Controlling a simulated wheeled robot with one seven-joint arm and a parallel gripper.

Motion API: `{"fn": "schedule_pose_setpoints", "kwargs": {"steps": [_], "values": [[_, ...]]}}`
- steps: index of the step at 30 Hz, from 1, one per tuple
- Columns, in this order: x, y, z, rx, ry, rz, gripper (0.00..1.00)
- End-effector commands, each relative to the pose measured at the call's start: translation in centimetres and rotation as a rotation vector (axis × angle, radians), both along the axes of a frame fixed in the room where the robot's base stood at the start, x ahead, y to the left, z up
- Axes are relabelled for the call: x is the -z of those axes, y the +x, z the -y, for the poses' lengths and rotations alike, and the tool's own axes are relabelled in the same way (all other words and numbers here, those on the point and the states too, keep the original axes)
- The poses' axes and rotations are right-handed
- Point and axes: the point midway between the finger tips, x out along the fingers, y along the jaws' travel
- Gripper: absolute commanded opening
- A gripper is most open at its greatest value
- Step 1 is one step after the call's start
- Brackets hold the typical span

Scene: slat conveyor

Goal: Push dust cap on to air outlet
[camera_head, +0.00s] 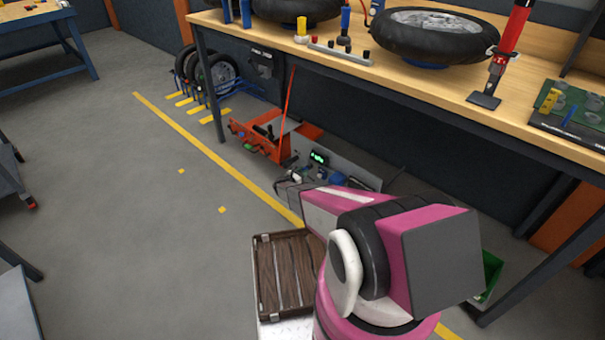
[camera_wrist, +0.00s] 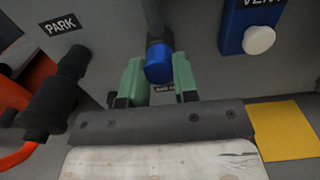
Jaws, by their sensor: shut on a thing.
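The blue dust cap (camera_wrist: 158,64) is in the wrist view, between the two green fingers of my gripper (camera_wrist: 158,82). The fingers are shut on it from left and right. A grey pipe (camera_wrist: 153,18), which looks like the air outlet, comes down from the top and meets the cap's far end. The cap looks in line with it, but I cannot tell how far it sits over the pipe. In the head view my arm reaches down to the grey unit (camera_head: 345,165) under the bench, and my gripper is too small and covered to make out there.
In the wrist view a black fitting (camera_wrist: 52,100) with an orange hose sits left, below a PARK label (camera_wrist: 62,26). A blue block with a white knob (camera_wrist: 258,40) is at right. The orange cart (camera_head: 262,140) and bench (camera_head: 420,85) crowd my arm; floor at left is free.

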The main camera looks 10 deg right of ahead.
Motion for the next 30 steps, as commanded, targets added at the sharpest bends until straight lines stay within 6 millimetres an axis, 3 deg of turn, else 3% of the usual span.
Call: {"fn": "schedule_pose_setpoints", "kwargs": {"steps": [1,2,4,16,30], "values": [[0.0,0.1,0.1,0.000,0.000,0.000,0.00],[0.0,0.0,0.0,0.000,0.000,0.000,0.37],[0.0,0.0,0.0,0.000,0.000,0.000,0.57],[0.0,-0.5,-0.6,-0.001,0.000,0.000,0.57],[-0.1,-5.2,-7.1,-0.001,0.000,0.000,0.57]]}}
